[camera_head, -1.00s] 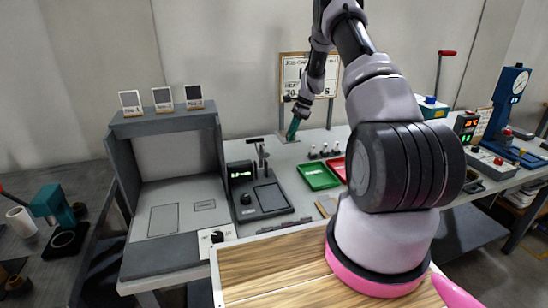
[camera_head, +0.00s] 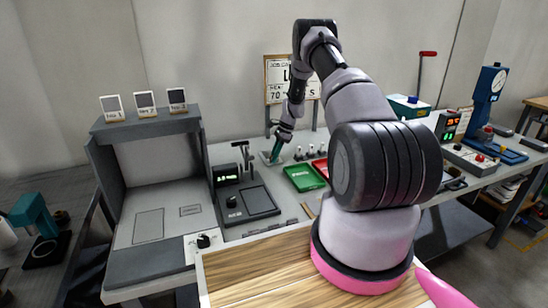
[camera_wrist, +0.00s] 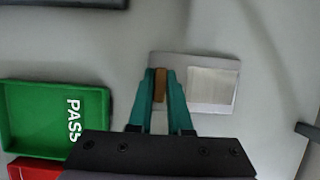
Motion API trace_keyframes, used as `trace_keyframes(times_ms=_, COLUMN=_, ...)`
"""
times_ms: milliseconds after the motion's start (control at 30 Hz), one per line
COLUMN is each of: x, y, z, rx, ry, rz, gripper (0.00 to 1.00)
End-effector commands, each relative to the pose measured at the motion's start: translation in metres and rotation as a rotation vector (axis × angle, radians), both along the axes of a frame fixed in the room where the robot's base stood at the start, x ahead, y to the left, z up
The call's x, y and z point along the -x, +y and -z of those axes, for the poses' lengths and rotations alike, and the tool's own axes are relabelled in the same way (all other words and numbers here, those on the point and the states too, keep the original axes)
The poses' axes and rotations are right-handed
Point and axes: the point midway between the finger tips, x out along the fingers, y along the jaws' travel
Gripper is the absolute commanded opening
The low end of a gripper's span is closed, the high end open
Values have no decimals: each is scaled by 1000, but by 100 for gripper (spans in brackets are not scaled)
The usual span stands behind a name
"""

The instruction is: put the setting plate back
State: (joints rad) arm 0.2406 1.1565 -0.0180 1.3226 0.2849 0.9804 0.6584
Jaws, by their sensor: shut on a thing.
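My gripper (camera_head: 275,158) is at the back of the bench, left of the green tray. Its teal fingers (camera_wrist: 160,100) are shut on a narrow tan-brown piece (camera_wrist: 160,84). That piece appears to belong to the flat grey setting plate (camera_wrist: 196,60), which has a brighter silver square on its right part. In the head view the plate (camera_head: 266,157) shows small at the fingertips, partly hidden by them. I cannot tell whether it touches the bench top.
The green PASS tray (camera_head: 304,178) and a red tray (camera_head: 321,168) lie right of my gripper. Several small upright pieces (camera_head: 310,152) stand behind them. A black device with a display (camera_head: 242,194) stands to the left.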

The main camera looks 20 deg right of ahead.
Motion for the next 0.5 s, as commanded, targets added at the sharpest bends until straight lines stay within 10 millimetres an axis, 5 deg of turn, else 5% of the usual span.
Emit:
trace_keyframes(times_ms=133, x=0, y=0, z=3, rx=0, ry=1, rz=0, gripper=0)
trace_keyframes(times_ms=167, x=0, y=0, z=3, rx=0, ry=0, rz=0, gripper=29)
trace_keyframes(times_ms=200, x=0, y=0, z=3, rx=0, ry=0, rz=0, gripper=44)
trace_keyframes(times_ms=233, x=0, y=0, z=3, rx=0, ry=1, rz=0, gripper=47)
trace_keyframes(times_ms=500, x=0, y=0, z=2, rx=0, ry=1, rz=0, gripper=47)
